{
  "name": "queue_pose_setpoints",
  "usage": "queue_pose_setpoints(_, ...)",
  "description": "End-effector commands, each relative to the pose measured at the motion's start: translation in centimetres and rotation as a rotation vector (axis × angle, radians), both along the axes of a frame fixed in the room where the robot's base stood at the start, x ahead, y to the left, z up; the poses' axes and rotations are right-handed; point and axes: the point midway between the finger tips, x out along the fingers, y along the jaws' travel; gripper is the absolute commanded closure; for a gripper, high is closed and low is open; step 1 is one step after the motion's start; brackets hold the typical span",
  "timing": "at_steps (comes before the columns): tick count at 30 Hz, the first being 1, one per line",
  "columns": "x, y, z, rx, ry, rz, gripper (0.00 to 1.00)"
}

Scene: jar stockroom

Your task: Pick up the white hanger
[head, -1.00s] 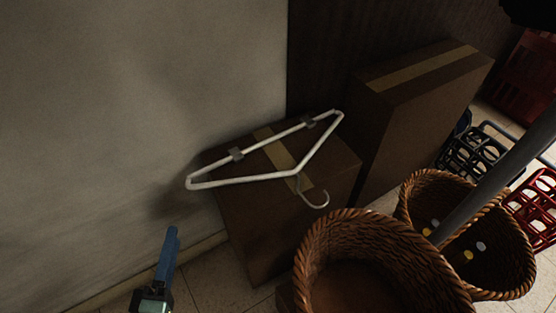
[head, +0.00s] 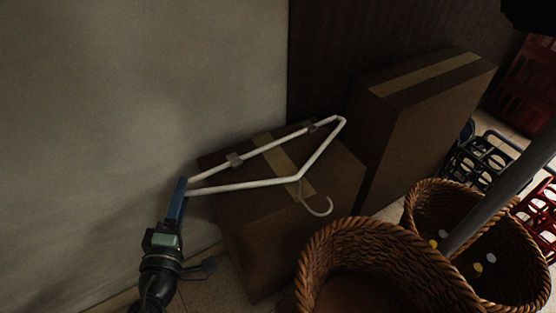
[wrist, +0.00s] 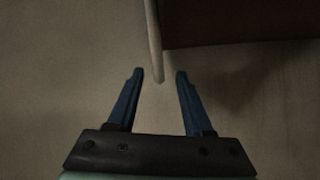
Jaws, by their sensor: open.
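The white hanger (head: 245,186) lies on top of a cardboard box (head: 270,225) against the wall in the head view. Its hook points toward the front right, and it carries two grey clips on its straight bar. My gripper (head: 180,185) is at the hanger's left corner, which it partly hides. In the wrist view my gripper (wrist: 159,75) is open, with its two blue fingers apart. The end of the hanger (wrist: 154,45) shows between and just beyond the fingertips. I cannot tell whether a finger touches it.
A taller cardboard box (head: 425,110) stands behind to the right. Two wicker baskets, one in front (head: 325,250) and one at right (head: 425,195), stand near the box. Bottle crates (head: 485,160) are at the far right. The pale wall (head: 140,90) is close on the left.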

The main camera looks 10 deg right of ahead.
Motion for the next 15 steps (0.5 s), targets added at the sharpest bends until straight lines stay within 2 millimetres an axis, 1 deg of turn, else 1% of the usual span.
queue_pose_setpoints(2,0.41,-0.10,-0.07,0.000,0.001,-0.001,0.49)
queue_pose_setpoints(8,0.43,-0.09,-0.01,-0.001,0.001,0.000,0.49)
queue_pose_setpoints(11,0.41,-0.09,0.00,-0.001,0.001,0.000,0.65)
queue_pose_setpoints(15,0.40,-0.09,0.00,0.000,0.001,0.000,0.90)
